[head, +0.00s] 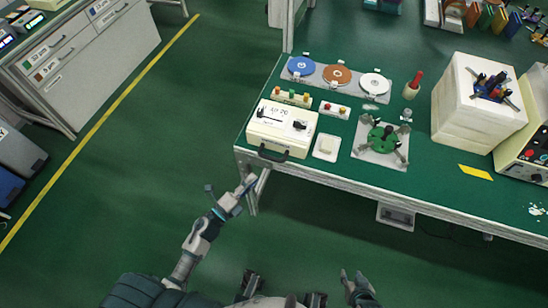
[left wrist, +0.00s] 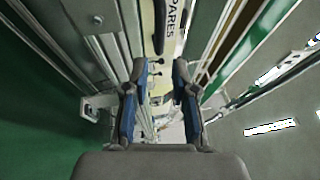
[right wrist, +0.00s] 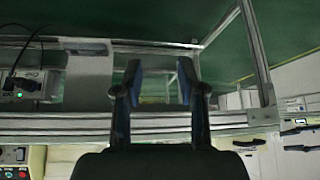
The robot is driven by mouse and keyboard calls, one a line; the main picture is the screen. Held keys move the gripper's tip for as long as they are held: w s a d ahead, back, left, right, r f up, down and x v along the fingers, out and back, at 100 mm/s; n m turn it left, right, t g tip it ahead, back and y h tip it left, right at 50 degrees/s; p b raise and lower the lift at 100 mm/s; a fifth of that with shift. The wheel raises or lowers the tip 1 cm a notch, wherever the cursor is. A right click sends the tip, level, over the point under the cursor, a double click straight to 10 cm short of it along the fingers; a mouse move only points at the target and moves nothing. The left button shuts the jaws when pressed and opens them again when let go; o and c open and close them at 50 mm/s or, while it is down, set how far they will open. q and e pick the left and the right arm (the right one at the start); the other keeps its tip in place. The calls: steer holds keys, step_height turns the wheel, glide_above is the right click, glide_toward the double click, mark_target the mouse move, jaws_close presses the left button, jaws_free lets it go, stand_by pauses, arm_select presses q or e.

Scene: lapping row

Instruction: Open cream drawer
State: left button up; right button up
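The cream drawer unit (head: 281,128) stands on the green bench near its front left corner. Its dark handle (head: 273,153) faces the front edge, and the drawer looks shut. In the left wrist view a cream front (left wrist: 174,22) with "SPARES" lettering and a dark handle (left wrist: 159,26) shows ahead of the fingers. My left gripper (head: 250,184) is open and empty, off the bench's front left corner, apart from the handle. It also shows open in the left wrist view (left wrist: 160,72). My right gripper (head: 352,276) is open and empty, low in front of the bench; its fingers show in the right wrist view (right wrist: 158,80).
The bench front edge (head: 330,184) and its metal leg are close to my left gripper. A white dish (head: 326,147), a green fixture (head: 383,138) and a white block (head: 478,105) stand on the bench.

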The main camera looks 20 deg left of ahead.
mark_target(270, 158)
arm_select(q)
steer(key=x, duration=0.6)
steer(key=a+x, duration=0.1)
steer(key=x, duration=0.2)
steer(key=shift+w+d, duration=0.15)
steer(key=shift+w, duration=0.45)
steer(key=shift+w+d, duration=0.35)
steer(key=shift+d, duration=0.25)
steer(key=shift+a, duration=0.3)
jaws_close()
